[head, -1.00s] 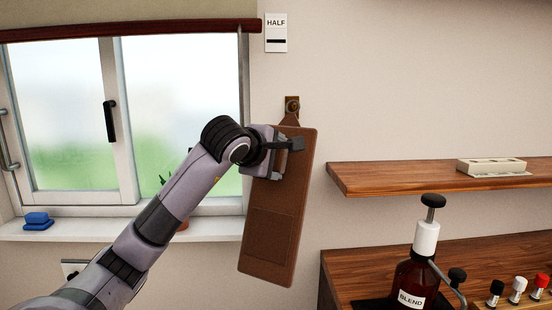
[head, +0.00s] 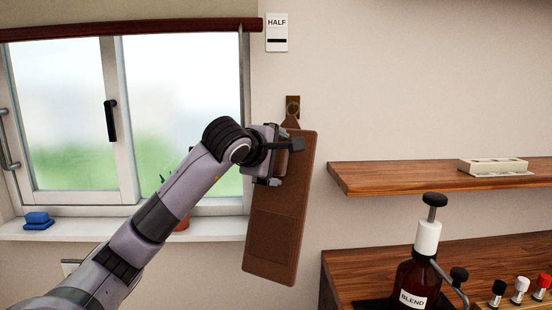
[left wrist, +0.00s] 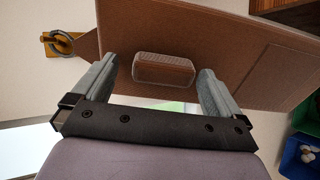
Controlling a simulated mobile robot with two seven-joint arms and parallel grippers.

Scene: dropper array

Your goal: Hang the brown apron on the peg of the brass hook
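The brass hook (head: 293,102) is fixed to the wall right of the window; it also shows in the left wrist view (left wrist: 52,42). The brown apron (head: 275,225) is below it, tilted, with its lower end toward the left. Its narrow top reaches the hook's ring; I cannot tell whether its loop is around the peg. My left gripper (head: 282,162) is at the apron's upper part. In the left wrist view, its fingers stand apart on either side of a brown grip block (left wrist: 164,69) on the apron, with gaps visible. My right gripper is not in view.
A wooden shelf (head: 420,178) with a pale tray (head: 492,167) is to the right. Below it, a counter (head: 380,262) holds a brown pump bottle (head: 414,278) and several small droppers. The window (head: 170,110) is at left. The wall between apron and shelf is clear.

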